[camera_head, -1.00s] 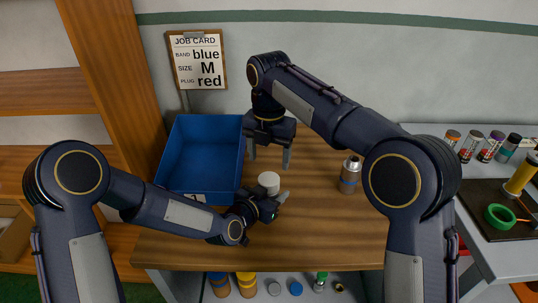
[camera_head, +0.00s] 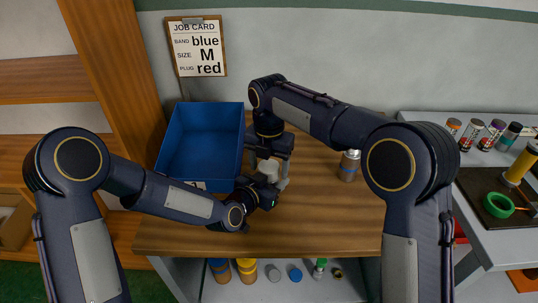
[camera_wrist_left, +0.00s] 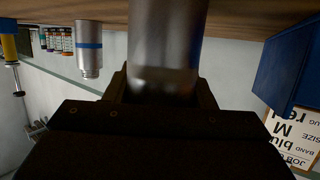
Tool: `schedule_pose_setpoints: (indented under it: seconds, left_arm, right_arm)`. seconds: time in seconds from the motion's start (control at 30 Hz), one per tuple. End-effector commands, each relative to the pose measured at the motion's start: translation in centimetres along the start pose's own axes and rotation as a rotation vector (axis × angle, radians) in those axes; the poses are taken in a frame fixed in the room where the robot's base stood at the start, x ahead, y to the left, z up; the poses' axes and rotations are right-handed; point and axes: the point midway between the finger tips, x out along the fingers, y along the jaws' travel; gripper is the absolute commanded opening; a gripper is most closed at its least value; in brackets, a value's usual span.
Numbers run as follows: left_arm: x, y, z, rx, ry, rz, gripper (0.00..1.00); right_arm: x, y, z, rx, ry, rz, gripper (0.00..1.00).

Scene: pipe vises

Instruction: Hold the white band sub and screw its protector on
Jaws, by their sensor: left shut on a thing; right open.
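My left gripper (camera_head: 268,195) is shut on a grey metal cylinder, the sub (camera_wrist_left: 167,50), which stands out of its jaws in the left wrist view.
A blue bin (camera_head: 203,145) stands at the table's left. A blue-banded metal sub (camera_head: 349,166) stands upright to the right; it shows in the left wrist view (camera_wrist_left: 89,50). Several caps and fittings, including a blue cap (camera_head: 295,275), sit on the shelf below. The table's front right is clear.

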Motion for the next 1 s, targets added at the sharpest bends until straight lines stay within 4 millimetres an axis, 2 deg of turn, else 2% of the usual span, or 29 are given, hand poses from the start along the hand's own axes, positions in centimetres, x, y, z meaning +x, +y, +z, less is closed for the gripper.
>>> schedule_pose_setpoints:
  seconds: [0.33,0.67,0.77,0.87,1.0]
  left_arm:
    - [0.0,0.01,0.03,0.0,-0.001,0.0,0.0]
    - [0.0,0.02,0.03,0.0,-0.001,0.0,0.0]
    - [0.0,0.02,0.03,0.0,-0.001,0.0,0.0]
    - [0.0,0.02,0.03,0.0,-0.001,0.0,0.0]
    - [0.0,0.02,0.03,0.0,-0.001,0.001,0.0]
  right_arm:
    - [0.38,-0.01,-0.01,0.0,0.0,0.0,0.67]
    - [0.36,0.0,-0.01,0.0,0.001,0.0,0.24]
    - [0.36,0.01,-0.02,0.015,0.0,0.0,0.22]
    - [0.36,0.01,-0.02,0.127,0.0,0.0,0.22]
    - [0.37,0.03,-0.04,0.381,0.001,0.001,0.22]
